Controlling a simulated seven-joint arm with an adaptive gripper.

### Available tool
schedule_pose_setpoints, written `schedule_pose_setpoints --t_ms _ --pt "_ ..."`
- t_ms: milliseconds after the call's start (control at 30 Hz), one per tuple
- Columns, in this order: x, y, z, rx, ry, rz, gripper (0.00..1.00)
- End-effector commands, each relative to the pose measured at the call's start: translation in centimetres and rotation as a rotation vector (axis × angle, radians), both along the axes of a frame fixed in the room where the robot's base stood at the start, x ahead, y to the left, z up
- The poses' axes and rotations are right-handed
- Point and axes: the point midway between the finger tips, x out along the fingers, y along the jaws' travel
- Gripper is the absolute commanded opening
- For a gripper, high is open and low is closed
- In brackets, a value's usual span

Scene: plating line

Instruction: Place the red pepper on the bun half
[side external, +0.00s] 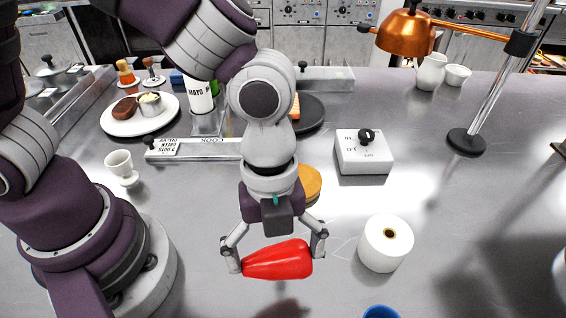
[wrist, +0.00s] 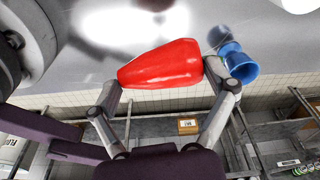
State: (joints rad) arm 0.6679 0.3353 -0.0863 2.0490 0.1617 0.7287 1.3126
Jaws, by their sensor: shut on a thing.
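The red pepper (side external: 278,260) is held crosswise between the fingers of my gripper (side external: 276,258), which is shut on its two ends. The pepper is above the steel counter, with a dark shadow below it. The wrist view also shows the pepper (wrist: 162,65) spanning both fingertips. A round orange-brown thing (side external: 311,184) lies on the counter behind my gripper and is partly hidden by it. It may be the bun half, but I cannot tell for sure.
A white paper roll (side external: 385,245) stands to the right of my gripper. A white box with a black knob (side external: 363,152) is farther back. A blue cup (side external: 380,312) is at the front edge of the picture. A copper lamp (side external: 406,31) hangs at the right. A small white cup (side external: 119,163) stands left.

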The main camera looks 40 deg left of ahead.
Motion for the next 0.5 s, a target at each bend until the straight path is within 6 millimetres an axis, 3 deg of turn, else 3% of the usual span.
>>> schedule_pose_setpoints --t_ms 133,267,500 --pt "1.7 0.4 1.1 0.003 -0.003 0.117 0.53" --pt "5.5 1.7 1.4 0.009 -0.003 0.39 0.53" --pt "13.6 7.3 1.8 0.01 -0.004 1.041 0.53"
